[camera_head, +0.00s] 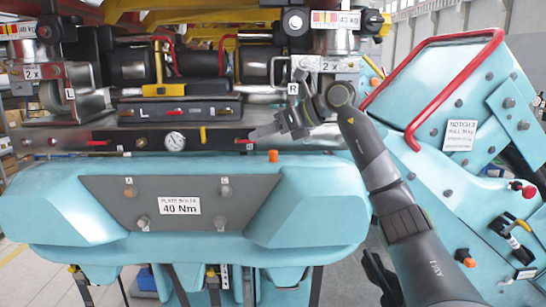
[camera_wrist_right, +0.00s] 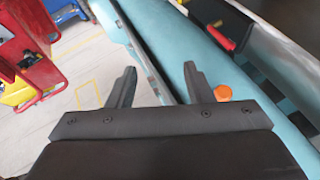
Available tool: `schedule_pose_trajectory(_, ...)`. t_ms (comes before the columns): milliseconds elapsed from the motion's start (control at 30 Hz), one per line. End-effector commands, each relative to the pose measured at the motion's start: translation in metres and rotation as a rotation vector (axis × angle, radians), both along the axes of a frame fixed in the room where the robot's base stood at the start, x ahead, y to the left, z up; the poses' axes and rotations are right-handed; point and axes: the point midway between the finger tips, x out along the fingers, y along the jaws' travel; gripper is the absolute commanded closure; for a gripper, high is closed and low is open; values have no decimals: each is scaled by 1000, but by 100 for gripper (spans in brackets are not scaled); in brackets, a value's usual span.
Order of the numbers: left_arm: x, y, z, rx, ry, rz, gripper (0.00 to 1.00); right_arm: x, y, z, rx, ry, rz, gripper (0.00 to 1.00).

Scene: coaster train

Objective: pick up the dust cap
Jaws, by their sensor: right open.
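A small orange cap (camera_head: 273,155), which looks like the dust cap, stands on the top edge of the teal front body (camera_head: 335,180) in the head view. It also shows in the right wrist view (camera_wrist_right: 223,92), just right of the right finger and outside the jaws. My right gripper (camera_head: 262,133) is open and empty, above and slightly left of the cap in the head view, in front of the dark panel. Its two fingers (camera_wrist_right: 159,80) point ahead in the wrist view with nothing between them. My left gripper is not in view.
A grey plate labelled 40 Nm (camera_head: 180,206) is below. Another orange cap (camera_head: 462,255) sits on the right teal unit, which has a red rail (camera_head: 455,85).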

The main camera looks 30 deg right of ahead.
Motion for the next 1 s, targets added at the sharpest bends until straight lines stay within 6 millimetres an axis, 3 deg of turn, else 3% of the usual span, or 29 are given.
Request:
schedule_pose_trajectory(33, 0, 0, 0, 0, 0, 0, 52, -7, -21, 15, -61, 30, -44, 53)
schedule_pose_trajectory(100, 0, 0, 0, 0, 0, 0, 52, -19, -46, 28, -127, 84, -98, 53)
schedule_pose_trajectory(200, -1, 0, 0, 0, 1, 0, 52, -36, -74, 41, -190, 152, -162, 53)
schedule_pose_trajectory(367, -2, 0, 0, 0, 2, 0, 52, -54, -97, 51, -232, 220, -216, 53)
schedule_pose_trajectory(500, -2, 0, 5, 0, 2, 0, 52, -49, -98, 43, -240, 239, -224, 53)
schedule_pose_trajectory(1000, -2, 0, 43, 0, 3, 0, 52, 16, -74, -25, -238, 238, -221, 53)
